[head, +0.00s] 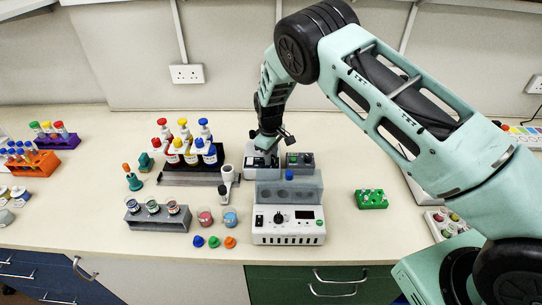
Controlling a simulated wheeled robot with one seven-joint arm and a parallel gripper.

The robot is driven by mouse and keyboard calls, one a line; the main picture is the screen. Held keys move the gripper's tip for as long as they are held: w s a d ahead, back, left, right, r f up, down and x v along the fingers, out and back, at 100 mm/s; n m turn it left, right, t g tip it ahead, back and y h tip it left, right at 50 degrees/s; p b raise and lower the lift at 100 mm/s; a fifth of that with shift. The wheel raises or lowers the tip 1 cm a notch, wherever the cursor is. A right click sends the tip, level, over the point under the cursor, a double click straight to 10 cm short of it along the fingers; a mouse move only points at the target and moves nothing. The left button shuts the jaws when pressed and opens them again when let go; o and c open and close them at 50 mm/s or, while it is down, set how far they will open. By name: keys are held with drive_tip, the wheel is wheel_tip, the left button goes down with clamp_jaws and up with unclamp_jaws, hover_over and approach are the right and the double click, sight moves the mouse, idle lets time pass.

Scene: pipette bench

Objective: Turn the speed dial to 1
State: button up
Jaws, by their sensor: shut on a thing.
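My gripper (264,155) points down over a small grey-and-white device (250,173) at the back middle of the bench. It is shut on a small part on top of this device, which appears to be the speed dial. The fingers hide the dial, so its marks and setting cannot be read. My gripper is apart from that knob.
A dark box with a green panel (305,163) stands close right of my gripper. A green rack (371,199) lies right. Bench between it and the white device is clear.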

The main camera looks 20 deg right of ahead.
drive_tip(key=m+b, duration=0.1)
drive_tip(key=b, duration=0.1)
drive_tip(key=m+b, duration=0.2)
drive_tip(key=shift+w+f+m, duration=0.1)
drive_tip(key=shift+f+m, duration=0.1)
drive_tip(key=shift+m, duration=0.1)
drive_tip(key=m+b, duration=0.4)
drive_tip(key=m, duration=0.1)
drive_tip(key=shift+r, duration=0.1)
drive_tip(key=m+b, duration=0.2)
drive_tip(key=m, duration=0.3)
drive_tip(key=shift+r+m+g, duration=0.1)
drive_tip(key=shift+m+g, duration=0.2)
drive_tip(key=shift+m, duration=0.1)
drive_tip(key=m+b, duration=0.1)
drive_tip(key=m, duration=0.3)
drive_tip(key=shift+m, duration=0.4)
drive_tip(key=shift+w+r, duration=0.1)
drive_tip(key=o, duration=1)
